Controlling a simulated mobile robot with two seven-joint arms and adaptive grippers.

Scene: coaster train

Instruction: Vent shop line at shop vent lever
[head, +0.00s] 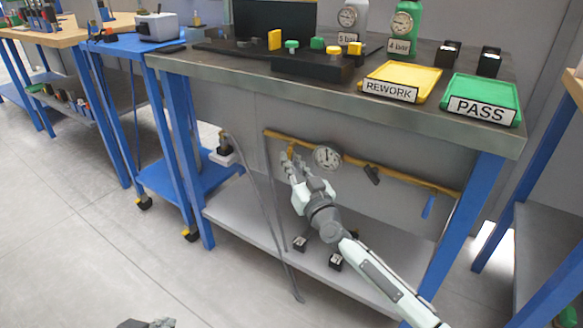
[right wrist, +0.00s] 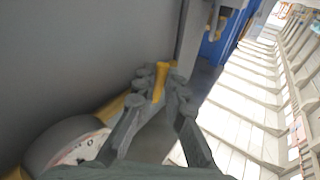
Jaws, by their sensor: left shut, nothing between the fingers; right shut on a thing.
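A yellow pipe (head: 385,172) runs under the dark workbench, with a round gauge (head: 327,157) on it. The yellow vent lever (head: 291,149) is at the pipe's left end. My right gripper (head: 289,163) reaches in under the bench top and is shut on the lever. In the right wrist view the fingers of my right gripper (right wrist: 160,85) close around the yellow lever (right wrist: 159,80), and they hide part of it. The gauge (right wrist: 75,150) is at lower left there. My left gripper (head: 147,323) shows only at the bottom edge, low over the floor, shut and empty.
The bench top (head: 225,62) above my right arm holds a yellow REWORK tray (head: 430,78) and a green PASS tray (head: 510,92). A black handle (head: 372,175) and a blue handle (head: 429,207) sit along the pipe. Small dark boxes (head: 335,262) lie on the lower shelf.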

